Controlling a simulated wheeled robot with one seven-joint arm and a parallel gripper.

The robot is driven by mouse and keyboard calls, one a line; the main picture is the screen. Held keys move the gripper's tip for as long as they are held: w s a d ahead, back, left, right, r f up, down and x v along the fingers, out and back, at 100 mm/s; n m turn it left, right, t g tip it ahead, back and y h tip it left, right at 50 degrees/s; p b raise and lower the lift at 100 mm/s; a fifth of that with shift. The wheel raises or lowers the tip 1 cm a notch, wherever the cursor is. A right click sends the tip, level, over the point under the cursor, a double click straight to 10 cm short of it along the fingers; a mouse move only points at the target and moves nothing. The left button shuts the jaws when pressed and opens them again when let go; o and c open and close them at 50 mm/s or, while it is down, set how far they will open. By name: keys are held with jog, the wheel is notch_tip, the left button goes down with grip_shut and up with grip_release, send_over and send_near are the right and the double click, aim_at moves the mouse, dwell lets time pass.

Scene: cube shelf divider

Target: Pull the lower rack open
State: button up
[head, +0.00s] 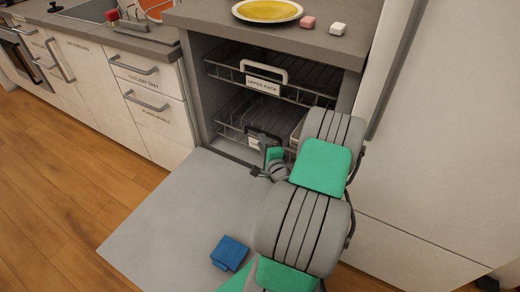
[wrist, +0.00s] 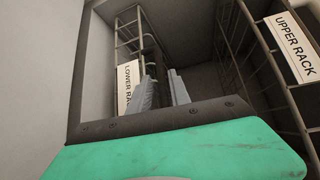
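The lower rack (head: 230,132) is a grey wire basket inside the open dishwasher, below the upper rack. In the wrist view its white label (wrist: 128,88) reads LOWER RACK, partly covered at the end by a finger. My gripper (wrist: 163,90) is at the rack's front, beside the label, with its two grey fingers apart. A rail of the rack's handle (wrist: 155,48) runs close to the fingertips. I cannot tell whether it lies between them or touches them. In the head view my arm and hand hide the right part of the lower rack.
The upper rack (head: 225,72) with its white handle is pushed in above. The dishwasher door (head: 165,215) lies folded down, with a blue block (head: 229,253) on it.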

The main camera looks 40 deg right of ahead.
aim_at(259, 132)
jog(key=shift+m+h, duration=0.3)
jog(key=x, duration=0.7)
jog(key=shift+w+d+f, duration=0.1)
jog(key=shift+d+f, duration=0.1)
jog(key=shift+d, duration=0.3)
jog(key=shift+c, duration=0.3)
grip_shut()
